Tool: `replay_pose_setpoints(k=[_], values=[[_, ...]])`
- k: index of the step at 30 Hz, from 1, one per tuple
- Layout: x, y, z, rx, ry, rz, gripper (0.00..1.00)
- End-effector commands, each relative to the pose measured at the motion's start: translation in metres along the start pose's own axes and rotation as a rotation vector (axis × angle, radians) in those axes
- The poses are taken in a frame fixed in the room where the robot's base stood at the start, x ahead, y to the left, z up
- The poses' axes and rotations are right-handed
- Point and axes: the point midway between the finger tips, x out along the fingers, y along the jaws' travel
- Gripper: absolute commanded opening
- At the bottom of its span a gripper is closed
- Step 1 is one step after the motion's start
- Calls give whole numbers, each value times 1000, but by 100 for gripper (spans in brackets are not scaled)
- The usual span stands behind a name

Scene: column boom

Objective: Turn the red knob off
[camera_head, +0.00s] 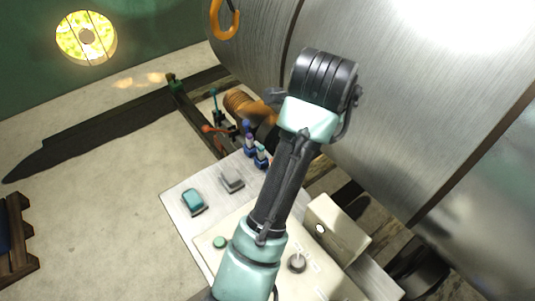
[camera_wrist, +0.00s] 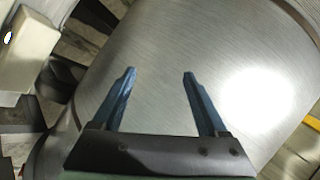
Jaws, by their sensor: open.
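My gripper (camera_wrist: 158,78) is open and empty in the wrist view. Its two blue fingers stand apart in front of the brushed metal tank. In the head view my arm reaches up across the control panel, and I cannot make out the fingers. No knob on the panel shows as clearly red. A grey round knob (camera_head: 297,263) sits on the panel to the right of my arm. A small red part (camera_head: 210,129) shows among the pipes beyond the panel; I cannot tell whether it is a knob. My arm hides the middle of the panel.
A cream box (camera_head: 338,229) stands at right. The large metal tank (camera_head: 425,95) fills the upper right.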

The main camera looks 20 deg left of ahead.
Motion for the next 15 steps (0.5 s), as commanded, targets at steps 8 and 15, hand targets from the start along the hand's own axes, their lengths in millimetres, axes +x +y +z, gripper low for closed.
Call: replay_pose_setpoints(k=[8, 15], values=[[32, 144, 105, 414, -41, 659, 76], [22, 186, 134, 520, 25, 866, 76]])
